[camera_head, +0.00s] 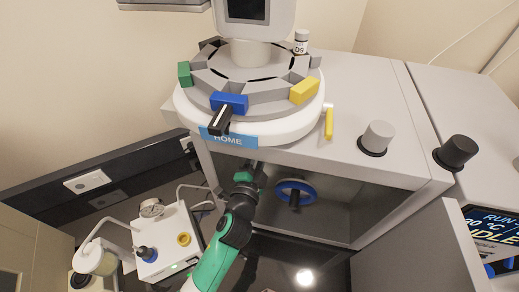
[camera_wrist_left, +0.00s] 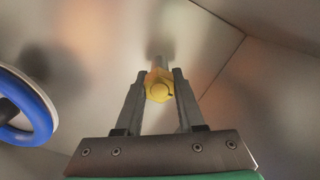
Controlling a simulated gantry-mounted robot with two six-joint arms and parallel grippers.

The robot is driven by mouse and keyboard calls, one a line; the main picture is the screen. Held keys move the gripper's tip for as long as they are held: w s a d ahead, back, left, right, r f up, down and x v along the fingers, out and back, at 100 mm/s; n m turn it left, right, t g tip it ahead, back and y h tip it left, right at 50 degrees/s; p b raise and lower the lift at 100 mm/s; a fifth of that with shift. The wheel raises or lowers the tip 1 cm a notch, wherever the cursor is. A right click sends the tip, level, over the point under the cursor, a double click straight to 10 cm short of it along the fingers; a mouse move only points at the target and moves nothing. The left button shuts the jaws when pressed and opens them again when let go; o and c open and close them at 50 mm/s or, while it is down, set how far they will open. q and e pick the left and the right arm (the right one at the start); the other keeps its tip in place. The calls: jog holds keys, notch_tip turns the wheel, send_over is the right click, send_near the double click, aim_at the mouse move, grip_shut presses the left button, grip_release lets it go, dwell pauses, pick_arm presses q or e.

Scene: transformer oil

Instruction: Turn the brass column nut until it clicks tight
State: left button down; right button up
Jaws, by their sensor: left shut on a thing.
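The brass column nut (camera_wrist_left: 158,91) is a small yellow hex piece on a thin grey stem in the left wrist view. My left gripper (camera_wrist_left: 159,77) has its two grey fingers on either side of the nut, shut on it. In the head view my green left arm reaches up into the open oven chamber. Its fingertips and the nut are hidden there below the front edge of the oven's top. My right gripper is not in view.
A blue ring (camera_head: 296,192) with a dark hub is inside the chamber, right of my arm; it also shows in the wrist view (camera_wrist_left: 26,108). A round autosampler tray (camera_head: 290,125) sits on top. A white pump unit (camera_head: 170,246) stands at lower left.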

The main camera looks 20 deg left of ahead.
pick_arm(q)
jog(key=c, duration=0.5)
grip_release()
jog(key=s, duration=0.3)
jog(key=s+d, duration=0.1)
jog(key=s, duration=0.7)
jog(key=shift+s+d, duration=0.25)
jog(key=shift+d, duration=0.15)
